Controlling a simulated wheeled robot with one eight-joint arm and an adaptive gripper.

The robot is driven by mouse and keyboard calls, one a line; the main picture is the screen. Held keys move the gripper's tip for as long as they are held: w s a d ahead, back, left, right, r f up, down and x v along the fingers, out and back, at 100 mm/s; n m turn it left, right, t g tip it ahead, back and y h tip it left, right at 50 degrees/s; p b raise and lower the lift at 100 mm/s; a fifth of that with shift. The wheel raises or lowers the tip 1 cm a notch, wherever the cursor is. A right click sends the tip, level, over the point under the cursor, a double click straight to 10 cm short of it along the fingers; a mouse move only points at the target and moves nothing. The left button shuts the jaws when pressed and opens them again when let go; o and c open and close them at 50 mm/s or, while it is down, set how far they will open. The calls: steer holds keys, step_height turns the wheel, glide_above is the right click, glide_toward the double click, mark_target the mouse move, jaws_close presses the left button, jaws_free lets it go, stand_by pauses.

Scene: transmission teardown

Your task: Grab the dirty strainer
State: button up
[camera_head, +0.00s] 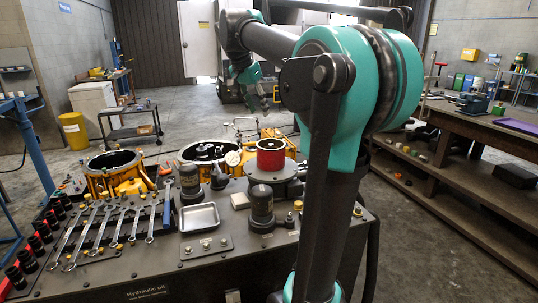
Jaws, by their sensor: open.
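My gripper (262,102) hangs at the end of my teal and grey arm, in the air above the far side of the bench. It is open, small in view, and apart from the things on the bench. Two dark cylinders that look like strainers stand upright on the bench (170,262): one strainer-like cylinder (190,183) left of centre, and another strainer-like cylinder (262,205) nearer the front. I cannot tell which, if either, is the dirty strainer.
A red cylindrical part (270,152) sits on a round base. Several wrenches (110,225) and dark sockets (38,245) lie at left. A wooden workbench (470,140) is at right.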

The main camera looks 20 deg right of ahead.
mark_target(270, 144)
steer(key=x, duration=1.7)
steer(key=shift+w, duration=0.3)
jaws_close()
